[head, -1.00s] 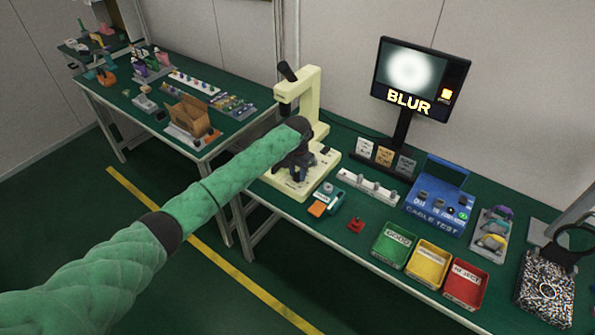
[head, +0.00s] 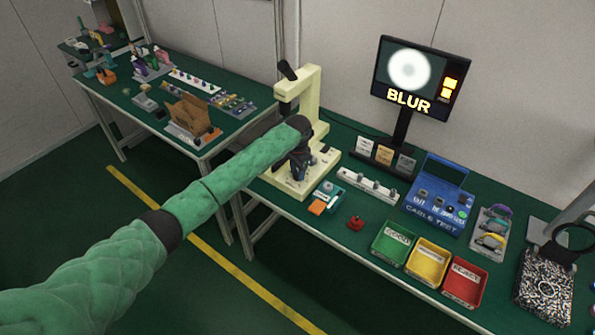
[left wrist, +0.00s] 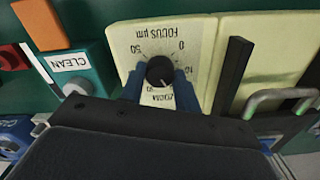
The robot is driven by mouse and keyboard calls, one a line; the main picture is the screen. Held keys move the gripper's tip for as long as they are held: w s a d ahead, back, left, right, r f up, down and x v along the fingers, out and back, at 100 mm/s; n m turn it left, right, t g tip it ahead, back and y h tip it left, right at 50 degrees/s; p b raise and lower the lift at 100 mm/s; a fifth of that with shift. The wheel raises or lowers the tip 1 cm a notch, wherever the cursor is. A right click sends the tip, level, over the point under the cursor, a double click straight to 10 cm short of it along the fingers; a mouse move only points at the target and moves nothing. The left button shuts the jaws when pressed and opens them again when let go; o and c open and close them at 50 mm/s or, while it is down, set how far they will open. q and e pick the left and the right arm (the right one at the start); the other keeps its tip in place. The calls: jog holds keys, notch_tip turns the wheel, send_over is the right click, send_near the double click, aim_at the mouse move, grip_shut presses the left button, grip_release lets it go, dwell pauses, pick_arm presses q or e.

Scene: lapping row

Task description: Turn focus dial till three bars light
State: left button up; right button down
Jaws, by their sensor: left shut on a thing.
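The cream microscope (head: 308,105) stands on the green bench with my left gripper (head: 298,165) at its base. In the left wrist view the black focus dial (left wrist: 160,71) sits on a cream plate marked FOCUS µm, with a scale around it. My left gripper (left wrist: 160,85) is shut on the dial, one blue finger on each side. The monitor (head: 420,78) shows a white disc with a soft ring, the word BLUR, and two lit yellow bars (head: 449,88) at its right. My right gripper is not in view.
Right of the microscope are a teal box with an orange part (head: 317,207), a red piece (head: 355,223), and green (head: 376,250), yellow (head: 412,268) and red (head: 448,290) bins. A blue cable tester (head: 437,205) stands behind them. In the wrist view a black post (left wrist: 233,75) rises right of the dial.

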aim_at(297, 173)
pick_arm(q)
jog(key=shift+w+r, duration=0.1)
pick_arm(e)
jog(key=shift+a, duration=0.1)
pick_arm(q)
jog(key=o, duration=1)
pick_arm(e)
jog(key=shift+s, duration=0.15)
pick_arm(q)
jog(key=shift+r, duration=0.15)
notch_tip(297, 173, up, 6)
jog(key=shift+f+b, duration=0.25)
jog(key=shift+b, duration=1)
jog(key=shift+r, duration=0.95)
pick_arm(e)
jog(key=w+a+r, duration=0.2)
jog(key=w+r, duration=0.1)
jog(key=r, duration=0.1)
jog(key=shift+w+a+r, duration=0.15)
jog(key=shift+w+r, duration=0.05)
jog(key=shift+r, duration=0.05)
